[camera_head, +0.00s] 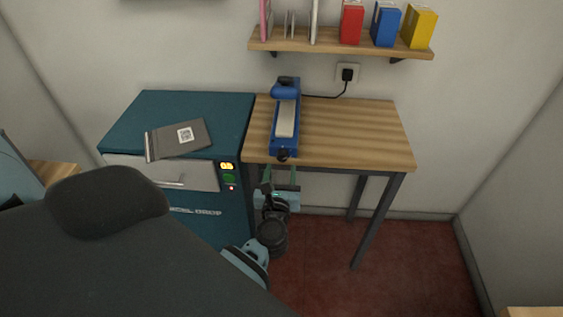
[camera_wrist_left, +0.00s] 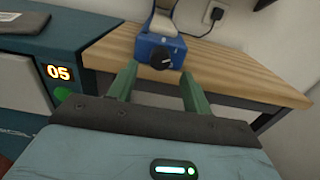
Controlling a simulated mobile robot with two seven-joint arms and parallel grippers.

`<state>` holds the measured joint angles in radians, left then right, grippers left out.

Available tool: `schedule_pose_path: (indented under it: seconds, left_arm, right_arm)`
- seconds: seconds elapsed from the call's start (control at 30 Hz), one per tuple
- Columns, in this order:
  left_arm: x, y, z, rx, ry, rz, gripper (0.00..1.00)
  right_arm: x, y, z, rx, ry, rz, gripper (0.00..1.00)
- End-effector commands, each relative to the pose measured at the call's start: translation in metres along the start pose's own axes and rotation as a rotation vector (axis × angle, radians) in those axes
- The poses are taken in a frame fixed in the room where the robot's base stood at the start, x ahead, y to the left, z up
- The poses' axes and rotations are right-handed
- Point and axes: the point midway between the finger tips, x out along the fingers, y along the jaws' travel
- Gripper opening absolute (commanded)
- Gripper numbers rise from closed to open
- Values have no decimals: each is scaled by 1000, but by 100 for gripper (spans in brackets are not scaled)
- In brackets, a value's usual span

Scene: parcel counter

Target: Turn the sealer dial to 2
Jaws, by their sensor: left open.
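The blue sealer (camera_head: 285,120) stands on the wooden table, its long pale strip running front to back. Its black dial (camera_head: 283,154) is on the front end, near the table's front edge. In the left wrist view the dial (camera_wrist_left: 160,58) faces me on the blue sealer front (camera_wrist_left: 149,47); its setting is too small to read. My left gripper (camera_head: 282,170) is open and empty, just in front of and below the dial. Its green fingers (camera_wrist_left: 156,80) show apart on either side of the dial, not touching it. My right gripper is not in view.
The teal parcel drop cabinet (camera_head: 140,115) stands left of the table (camera_head: 360,135), with a grey parcel (camera_head: 180,138) on top and a lit display (camera_wrist_left: 59,72). A shelf (camera_head: 340,43) with boxes hangs above. The table's right side is clear.

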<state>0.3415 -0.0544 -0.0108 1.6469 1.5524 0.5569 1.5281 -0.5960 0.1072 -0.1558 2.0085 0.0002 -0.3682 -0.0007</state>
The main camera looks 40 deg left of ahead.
Motion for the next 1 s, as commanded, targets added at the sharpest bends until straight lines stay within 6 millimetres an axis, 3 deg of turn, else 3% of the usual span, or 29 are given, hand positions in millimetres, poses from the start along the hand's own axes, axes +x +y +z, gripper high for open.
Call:
schedule_pose_path:
  seconds: [0.23,0.63,0.9,1.0]
  left_arm:
    - [31,0,0,1,-1,0,50]
    - [38,0,-1,1,1,0,50]
    - [37,0,-1,1,1,0,14]
    - [37,0,-1,1,1,0,5]
  right_arm:
    - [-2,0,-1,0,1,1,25]
    - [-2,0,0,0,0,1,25]
    - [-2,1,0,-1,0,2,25]
    - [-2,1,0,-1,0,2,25]
